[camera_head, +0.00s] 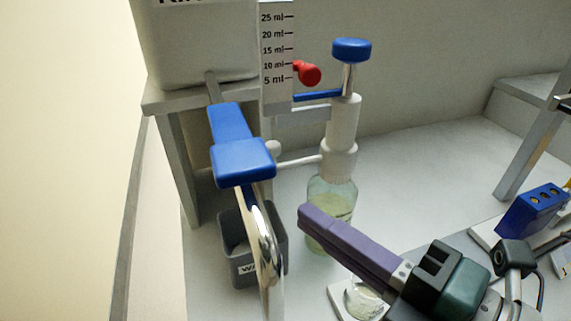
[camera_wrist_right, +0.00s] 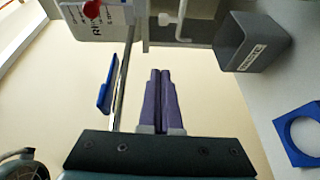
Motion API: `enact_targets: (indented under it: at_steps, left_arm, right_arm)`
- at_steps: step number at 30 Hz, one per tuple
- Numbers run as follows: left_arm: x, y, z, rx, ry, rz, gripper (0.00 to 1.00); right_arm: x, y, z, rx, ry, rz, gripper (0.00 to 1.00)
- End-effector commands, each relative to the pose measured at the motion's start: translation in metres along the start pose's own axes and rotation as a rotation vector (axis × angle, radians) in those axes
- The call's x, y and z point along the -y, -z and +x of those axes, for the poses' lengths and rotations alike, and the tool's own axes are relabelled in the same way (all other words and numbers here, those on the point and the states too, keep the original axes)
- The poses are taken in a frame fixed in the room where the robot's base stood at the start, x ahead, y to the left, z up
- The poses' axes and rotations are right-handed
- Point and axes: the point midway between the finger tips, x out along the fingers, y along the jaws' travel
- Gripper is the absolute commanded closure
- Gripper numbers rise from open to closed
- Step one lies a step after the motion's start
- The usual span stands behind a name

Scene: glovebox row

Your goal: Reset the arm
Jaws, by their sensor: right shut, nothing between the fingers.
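My right gripper (camera_head: 304,214) comes in from the lower right in the head view. Its purple fingers are together and empty, in front of the glass bottle (camera_head: 332,200) and to the right of a blue paddle-shaped handle (camera_head: 243,160). In the right wrist view the shut fingers (camera_wrist_right: 160,72) point up the picture, with the blue handle (camera_wrist_right: 106,88) to their left and apart from them. A shiny metal bar (camera_head: 262,235) runs down below the handle in the head view. My left gripper is not in view.
A grey bin (camera_head: 239,268) with a partly hidden label stands behind the metal bar. A dispenser with a blue knob (camera_head: 352,50) tops the bottle, near a red knob (camera_head: 310,73). A blue block (camera_head: 533,210) is at right. A blue ring (camera_wrist_right: 283,128) shows in the wrist view.

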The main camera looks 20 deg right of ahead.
Motion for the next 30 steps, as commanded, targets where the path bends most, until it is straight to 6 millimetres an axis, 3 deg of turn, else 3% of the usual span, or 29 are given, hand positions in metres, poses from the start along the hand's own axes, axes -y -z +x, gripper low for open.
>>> enact_targets:
  at_steps: [6,15,18,22,25,27,30]
  left_arm:
    - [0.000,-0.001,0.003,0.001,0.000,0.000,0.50]
    - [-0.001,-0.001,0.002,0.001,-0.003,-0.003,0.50]
    - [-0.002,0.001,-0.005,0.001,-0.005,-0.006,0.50]
    - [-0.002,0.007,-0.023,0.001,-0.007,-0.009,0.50]
    - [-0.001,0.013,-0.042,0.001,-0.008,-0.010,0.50]
    - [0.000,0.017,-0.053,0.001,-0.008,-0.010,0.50]
    - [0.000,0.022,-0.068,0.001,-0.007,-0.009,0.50]
  right_arm:
    - [0.001,0.002,-0.021,0.000,0.000,0.000,1.00]
    - [-0.001,0.001,-0.023,0.005,0.000,0.004,1.00]
    - [-0.010,-0.011,-0.022,0.064,0.012,0.050,1.00]
    - [-0.031,-0.049,-0.024,0.269,0.061,0.242,1.00]
    - [-0.042,-0.079,-0.036,0.479,0.125,0.485,1.00]
    - [-0.043,-0.090,-0.049,0.618,0.182,0.671,1.00]
    - [-0.041,-0.090,-0.072,0.788,0.280,0.920,1.00]
